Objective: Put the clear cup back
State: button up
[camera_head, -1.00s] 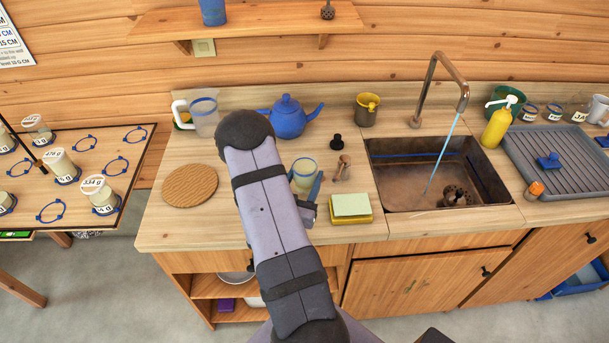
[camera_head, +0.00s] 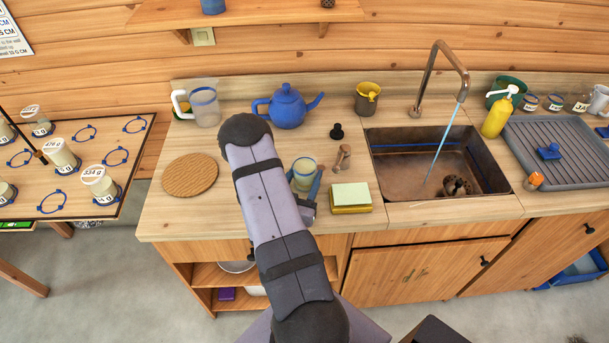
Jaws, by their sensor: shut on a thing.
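A small clear cup (camera_head: 304,168) with a blue band near its rim and something pale yellow-green in it is upright at the middle of the wooden counter (camera_head: 200,226). My gripper (camera_head: 305,182) has its blue fingers on either side of the cup and is shut on it. My arm hides part of the gripper. I cannot tell whether the cup's base touches the counter. On the side table (camera_head: 80,203) at the left, several labelled clear cups (camera_head: 101,184) stand, some in blue rings. Several blue rings there, such as one ring (camera_head: 52,202), are empty.
A round wooden mat (camera_head: 190,175), a jug (camera_head: 205,105), a blue teapot (camera_head: 288,107), a black knob (camera_head: 337,131), a wooden tool (camera_head: 342,157) and a sponge (camera_head: 350,196) surround the cup. The sink (camera_head: 410,160), with running water, lies right. A gap separates counter and side table.

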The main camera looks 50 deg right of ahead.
jog(key=o, duration=1.1)
jog(key=shift+r, duration=0.1)
jog(key=b+v, duration=0.1)
jog(key=v, duration=0.8)
jog(key=shift+s+a+r+b, duration=0.1)
jog(key=shift+a+b, duration=0.25)
jog(key=shift+b, duration=0.05)
jog(key=shift+p+v, duration=0.5)
jog(key=shift+v, duration=0.7)
jog(key=shift+d, duration=0.1)
